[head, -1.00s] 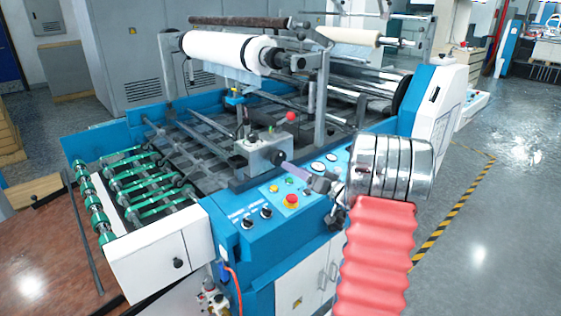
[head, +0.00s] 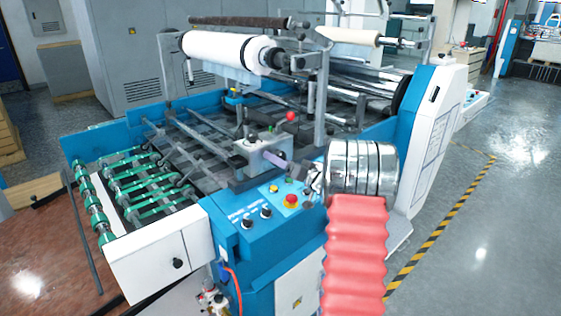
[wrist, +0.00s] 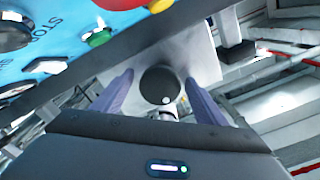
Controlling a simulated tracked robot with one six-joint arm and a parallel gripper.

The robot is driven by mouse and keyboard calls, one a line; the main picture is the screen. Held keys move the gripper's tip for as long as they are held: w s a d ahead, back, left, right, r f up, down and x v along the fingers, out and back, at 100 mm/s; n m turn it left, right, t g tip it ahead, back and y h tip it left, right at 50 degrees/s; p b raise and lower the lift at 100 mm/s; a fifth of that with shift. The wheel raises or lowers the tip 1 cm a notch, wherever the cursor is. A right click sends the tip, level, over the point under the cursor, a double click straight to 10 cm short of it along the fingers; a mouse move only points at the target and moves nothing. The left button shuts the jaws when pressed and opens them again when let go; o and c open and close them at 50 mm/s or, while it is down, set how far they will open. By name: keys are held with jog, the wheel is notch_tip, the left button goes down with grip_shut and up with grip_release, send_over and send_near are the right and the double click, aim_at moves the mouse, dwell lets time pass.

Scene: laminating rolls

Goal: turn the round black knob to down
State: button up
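The round black knob (wrist: 158,84) sits in the middle of the wrist view, on a pale grey panel. A small white dot shows on its face near the lower edge in that view. My gripper (wrist: 160,77) is open, with one purple finger on each side of the knob and a narrow gap to each. In the head view, my gripper (head: 275,158) is at the front of the grey control box (head: 247,158). There the fingers cover the knob's place, and I cannot make the knob out.
The blue panel (head: 248,206) below the box carries a red emergency button (head: 291,201) and several small switches. A red ball-topped lever (head: 291,117) stands behind the box.

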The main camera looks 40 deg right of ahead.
jog(key=c, duration=0.9)
jog(key=shift+d, duration=0.25)
jog(key=shift+c, duration=0.5)
jog(key=shift+a, duration=0.2)
